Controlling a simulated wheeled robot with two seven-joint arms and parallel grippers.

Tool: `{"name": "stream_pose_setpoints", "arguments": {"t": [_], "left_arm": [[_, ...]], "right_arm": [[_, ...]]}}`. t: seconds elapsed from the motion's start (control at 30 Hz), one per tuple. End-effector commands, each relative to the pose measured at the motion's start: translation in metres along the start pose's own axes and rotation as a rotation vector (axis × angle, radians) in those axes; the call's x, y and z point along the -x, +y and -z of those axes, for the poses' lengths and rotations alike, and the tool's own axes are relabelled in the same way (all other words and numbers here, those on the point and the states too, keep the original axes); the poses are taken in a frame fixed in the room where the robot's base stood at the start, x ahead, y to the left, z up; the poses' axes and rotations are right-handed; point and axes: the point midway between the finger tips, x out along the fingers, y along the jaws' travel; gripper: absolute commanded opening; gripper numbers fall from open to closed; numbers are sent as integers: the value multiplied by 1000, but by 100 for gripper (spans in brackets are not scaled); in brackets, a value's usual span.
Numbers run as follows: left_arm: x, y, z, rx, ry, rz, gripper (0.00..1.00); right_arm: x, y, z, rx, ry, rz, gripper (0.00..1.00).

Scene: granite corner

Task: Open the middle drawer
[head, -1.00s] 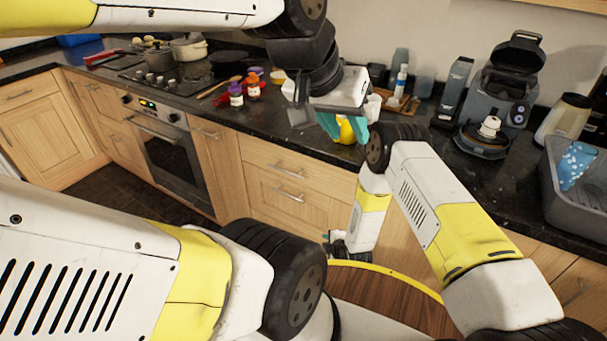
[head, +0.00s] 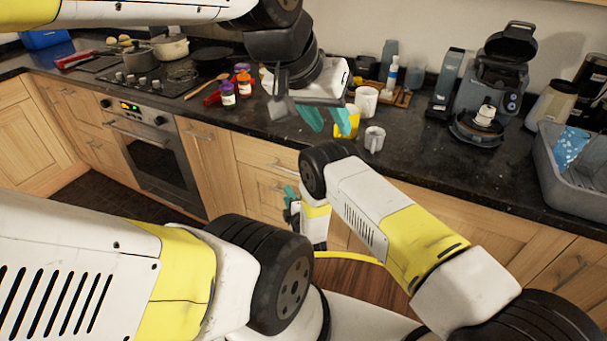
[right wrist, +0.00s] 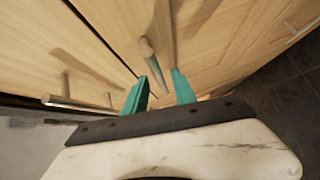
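The drawer stack with light wood fronts stands right of the oven. In the head view the middle drawer (head: 256,186) shows below the top drawer (head: 262,152); both look closed. My right gripper (head: 291,207) is in front of this stack, close to the middle drawer's handle (head: 279,189). In the right wrist view its teal fingers (right wrist: 162,90) are apart, with a metal bar handle (right wrist: 149,52) lined up between them; I cannot tell whether they touch it. My left gripper (head: 328,119) is open and empty above the counter.
The oven (head: 150,145) is left of the drawers. Another handle (right wrist: 80,103) shows lower left in the wrist view.

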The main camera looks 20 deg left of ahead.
Motion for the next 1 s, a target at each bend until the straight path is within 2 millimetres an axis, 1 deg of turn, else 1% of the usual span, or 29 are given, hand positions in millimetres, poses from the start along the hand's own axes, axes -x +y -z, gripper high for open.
{"name": "stream_pose_setpoints", "arguments": {"t": [0.03, 0.1, 0.2, 0.47, 0.57, 0.63, 1.0], "left_arm": [[0, 0, 0, 0, 0, 0, 36], [0, 0, 0, 0, 0, 0, 36], [0, 0, 0, 0, 0, 0, 36], [0, 0, 0, 0, 0, 0, 36], [0, 0, 0, 0, 0, 0, 36], [0, 0, 0, 0, 0, 0, 36], [0, 0, 0, 0, 0, 0, 36]], "right_arm": [[-6, -1, 0, -1, 0, -1, 32], [-13, -1, 0, -1, 0, 0, 32], [-18, -1, 0, -1, -1, 2, 32], [-20, -1, 0, 0, -1, 2, 32], [-20, -1, 0, 0, -1, 2, 15], [-20, -1, 0, 0, -1, 2, 1], [-20, -1, 0, 0, 0, 3, 0]]}}
